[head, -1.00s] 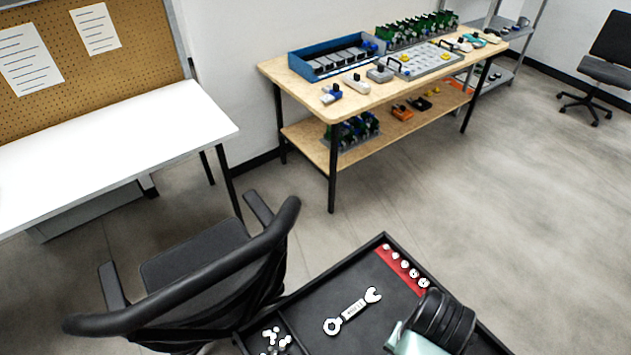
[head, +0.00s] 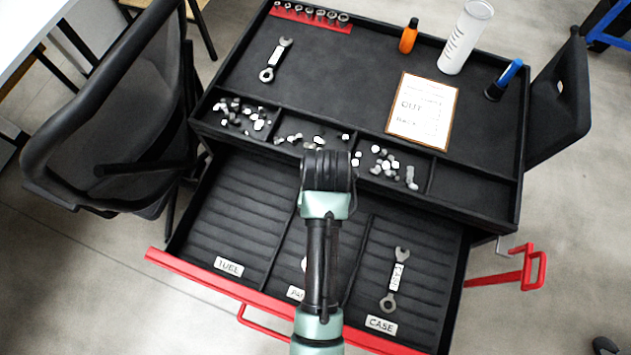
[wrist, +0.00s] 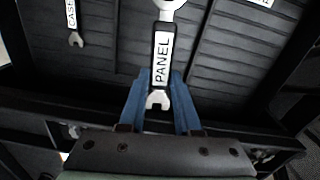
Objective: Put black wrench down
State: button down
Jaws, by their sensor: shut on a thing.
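My gripper (wrist: 160,76) has blue fingers on both sides of the black-handled wrench labelled PANEL (wrist: 161,55) in the wrist view and is shut on it. Its open jaw end points toward my gripper. The open drawer (head: 225,215) shows in the head view with ridged compartments. My arm covers the middle compartment, my gripper and most of the held wrench there. A CASE wrench (head: 398,275) lies in the right compartment, and it also shows in the wrist view (wrist: 73,22). The left compartment, labelled FUEL (head: 229,267), looks empty. I cannot tell the held wrench's height above the drawer floor.
The cabinet top (head: 345,65) holds another wrench (head: 276,60), a red socket rail (head: 311,17), a card (head: 422,110), an orange bottle (head: 409,36), a white cylinder (head: 466,36) and a blue-capped item (head: 504,80). Small parts fill front bins. A chair (head: 110,120) stands left.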

jog(key=shift+m, duration=0.6)
jog(key=f+b, duration=0.1)
jog(key=f, duration=0.4)
jog(key=s+f+b, duration=0.1)
jog(key=f+b, duration=0.1)
jog(key=f, duration=0.4)
jog(key=f+b, duration=0.2)
jog(key=f, duration=0.4)
jog(key=shift+s+d, duration=0.1)
jog(key=shift+s, duration=0.2)
jog(key=shift+f, duration=0.2)
jog(key=c, duration=0.6)
grip_release()
